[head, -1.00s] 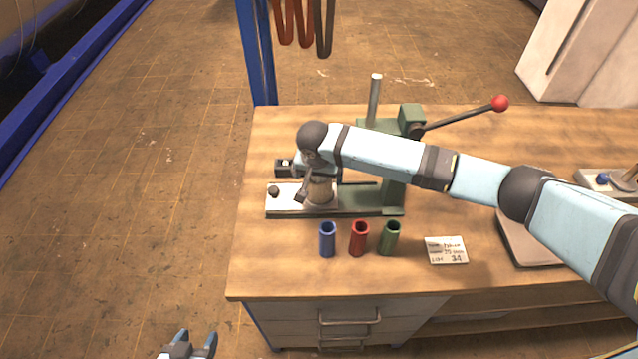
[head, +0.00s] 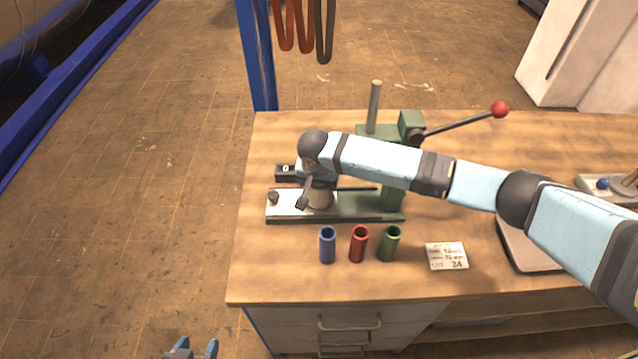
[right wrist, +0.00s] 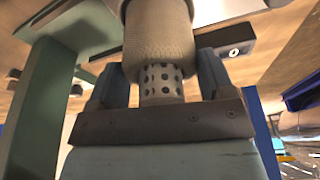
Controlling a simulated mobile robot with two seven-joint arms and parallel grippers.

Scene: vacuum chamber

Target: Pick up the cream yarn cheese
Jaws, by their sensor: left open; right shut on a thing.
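The cream yarn cheese (right wrist: 160,38) shows in the right wrist view as a woven, pale winding on a perforated metal tube (right wrist: 161,82). My right gripper (right wrist: 160,76) is shut, with one finger on each side of that tube. In the head view the cheese (head: 320,199) is at the metal plate of the green press, partly covered by my right gripper (head: 317,190). I cannot tell whether it touches the plate. My left gripper (head: 192,349) is open and empty at the bottom edge, away from the bench, and partly cut off.
The front left of the wooden bench (head: 265,270) is clear.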

